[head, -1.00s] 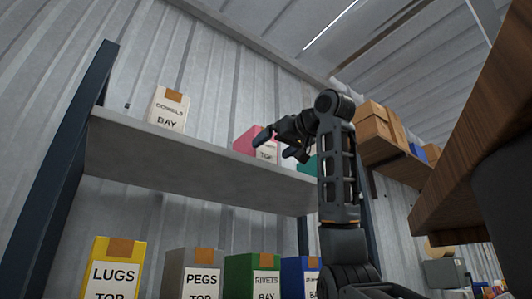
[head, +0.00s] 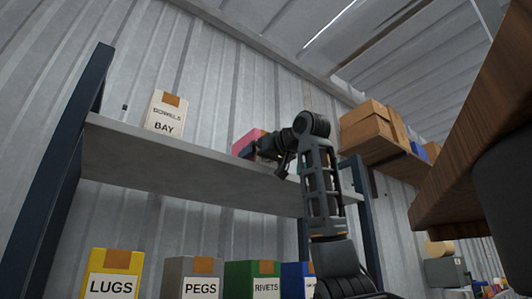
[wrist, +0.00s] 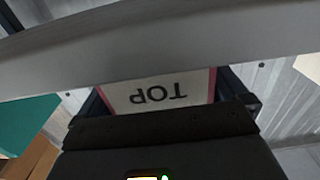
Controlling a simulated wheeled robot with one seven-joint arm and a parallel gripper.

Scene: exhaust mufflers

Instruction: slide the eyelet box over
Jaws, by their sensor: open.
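A pink box (head: 243,145) stands on the upper shelf, right of the dowels box. In the wrist view its white label (wrist: 155,95) reads TOP upside down, with pink edges. The word that names its contents is hidden or cut off, so I cannot confirm that it is the eyelet box. My gripper (head: 268,154) is open at the shelf's front edge and covers the right part of the pink box in the head view. Contact cannot be told. In the wrist view my dark gripper body fills the bottom, close in front of the label.
The upper shelf (head: 180,170) carries a dowels box (head: 164,112) at left, with bare shelf between. A teal box (wrist: 28,124) shows beside the pink one in the wrist view. Below stand lugs (head: 111,272), pegs (head: 191,275), rivets (head: 250,275) and blue (head: 297,278) boxes.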

